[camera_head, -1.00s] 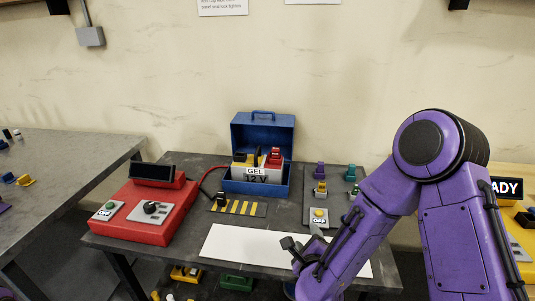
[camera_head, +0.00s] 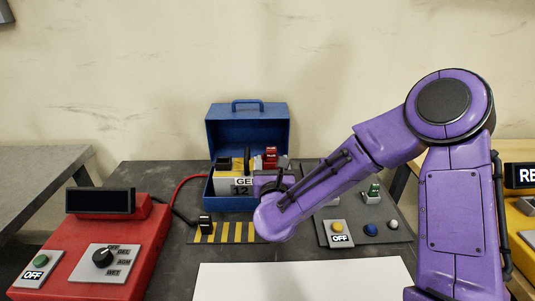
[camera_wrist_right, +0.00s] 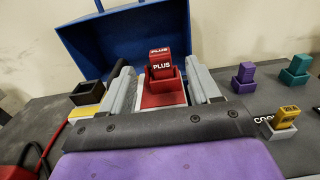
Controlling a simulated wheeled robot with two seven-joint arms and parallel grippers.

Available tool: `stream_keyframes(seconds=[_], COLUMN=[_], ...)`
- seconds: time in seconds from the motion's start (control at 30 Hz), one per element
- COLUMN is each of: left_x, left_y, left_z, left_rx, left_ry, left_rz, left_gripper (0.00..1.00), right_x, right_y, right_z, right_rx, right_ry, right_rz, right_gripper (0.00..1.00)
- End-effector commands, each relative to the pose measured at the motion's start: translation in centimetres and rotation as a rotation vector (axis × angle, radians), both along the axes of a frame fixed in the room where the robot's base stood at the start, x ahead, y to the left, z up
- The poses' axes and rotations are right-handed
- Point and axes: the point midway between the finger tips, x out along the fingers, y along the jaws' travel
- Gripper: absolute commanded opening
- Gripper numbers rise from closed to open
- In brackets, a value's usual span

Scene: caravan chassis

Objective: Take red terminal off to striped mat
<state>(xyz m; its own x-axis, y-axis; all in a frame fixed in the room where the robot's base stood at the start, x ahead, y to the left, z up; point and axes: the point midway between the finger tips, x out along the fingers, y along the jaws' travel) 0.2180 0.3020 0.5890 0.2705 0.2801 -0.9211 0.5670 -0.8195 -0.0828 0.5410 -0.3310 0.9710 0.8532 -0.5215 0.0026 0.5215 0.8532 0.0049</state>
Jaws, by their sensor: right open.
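The red terminal (camera_head: 270,155), marked PLUS, stands at the right of the battery in the open blue box (camera_head: 246,128). In the right wrist view the red terminal (camera_wrist_right: 161,67) sits upright in a red socket. My right gripper (camera_wrist_right: 160,84) is open, with one grey finger on each side of the terminal; contact cannot be told. In the head view my right arm hides much of the gripper (camera_head: 272,178). The striped mat (camera_head: 238,232) lies in front of the box, with a black terminal (camera_head: 205,225) on its left part. My left gripper is not in view.
A red charger (camera_head: 75,255) with a dial stands at the left, its red cable running to the box. A grey panel (camera_head: 385,235) with buttons and coloured plugs lies at the right. A white sheet (camera_head: 300,280) lies along the front edge.

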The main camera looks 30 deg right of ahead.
Motion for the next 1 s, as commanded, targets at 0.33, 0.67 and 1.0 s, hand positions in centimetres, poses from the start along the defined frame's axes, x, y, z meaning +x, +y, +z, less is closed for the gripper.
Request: stream_keyframes(seconds=[0.33,0.67,1.0], left_x=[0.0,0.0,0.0], left_y=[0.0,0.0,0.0], left_z=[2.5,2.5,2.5], left_rx=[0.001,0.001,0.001], left_ry=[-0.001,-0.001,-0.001], left_rz=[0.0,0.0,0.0], left_gripper=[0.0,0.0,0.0], right_x=[4.5,6.0,6.0], right_y=[-2.9,-4.0,-4.0], right_z=[0.6,0.1,0.1], right_rx=[-0.004,-0.003,-0.003], right_ry=[0.005,0.003,0.003], right_rz=[-0.001,-0.001,-0.002], right_gripper=[0.62,0.62,0.04])
